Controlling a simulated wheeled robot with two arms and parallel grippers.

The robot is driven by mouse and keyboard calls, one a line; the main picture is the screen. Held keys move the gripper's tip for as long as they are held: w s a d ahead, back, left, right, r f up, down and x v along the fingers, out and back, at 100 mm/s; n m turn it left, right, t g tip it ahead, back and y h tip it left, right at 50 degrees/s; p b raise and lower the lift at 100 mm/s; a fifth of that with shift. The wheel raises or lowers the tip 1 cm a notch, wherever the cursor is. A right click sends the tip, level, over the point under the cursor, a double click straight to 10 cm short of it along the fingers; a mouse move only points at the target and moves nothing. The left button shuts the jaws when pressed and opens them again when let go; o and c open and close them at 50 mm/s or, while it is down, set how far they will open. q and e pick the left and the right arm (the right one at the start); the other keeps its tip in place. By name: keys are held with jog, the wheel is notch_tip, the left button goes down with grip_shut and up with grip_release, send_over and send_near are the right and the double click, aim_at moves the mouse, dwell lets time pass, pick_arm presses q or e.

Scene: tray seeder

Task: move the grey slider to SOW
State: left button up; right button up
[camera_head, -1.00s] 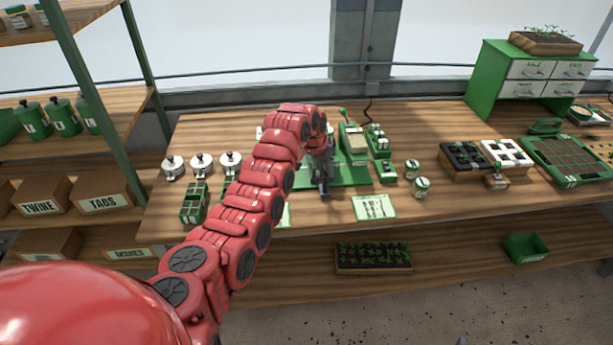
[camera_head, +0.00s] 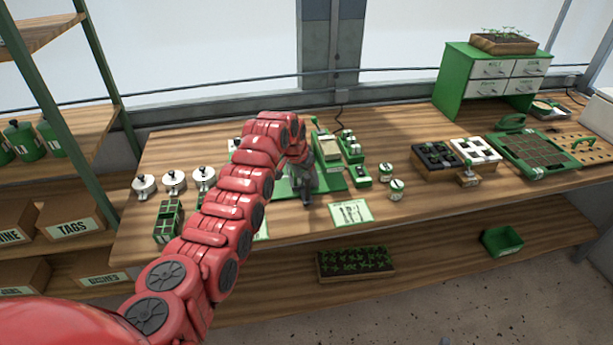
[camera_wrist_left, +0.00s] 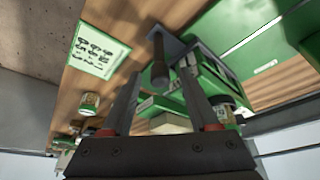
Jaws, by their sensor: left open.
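The green seeder (camera_head: 328,181) stands mid-table, its left part hidden behind my red left arm. My left gripper (camera_head: 306,196) is over the front of its green base, pointing down. In the left wrist view its two fingers are apart, and a dark round-ended knob on a grey piece (camera_wrist_left: 158,62) shows between and beyond the tips of the gripper (camera_wrist_left: 160,82). This looks like the grey slider, but I cannot tell for sure, nor whether a finger touches it. The SOW mark is not readable. My right gripper is not in view.
A printed card (camera_head: 350,212) lies in front of the seeder; it also shows in the left wrist view (camera_wrist_left: 98,50). Small jars (camera_head: 397,190) stand to the right. White-lidded pots (camera_head: 174,182) and a green divided box (camera_head: 168,222) stand to the left.

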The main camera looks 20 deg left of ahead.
pick_arm(q)
jog(key=shift+s+a+r+b, duration=0.1)
jog(key=shift+r+b, duration=0.1)
jog(key=shift+r, duration=0.15)
jog(key=shift+s+r+b, duration=0.1)
jog(key=shift+r+b, duration=0.05)
jog(key=shift+r, duration=0.15)
jog(key=b+v, duration=0.3)
jog(key=v, duration=1.3)
jog(key=shift+s, duration=0.2)
jog(key=shift+w+f, duration=0.1)
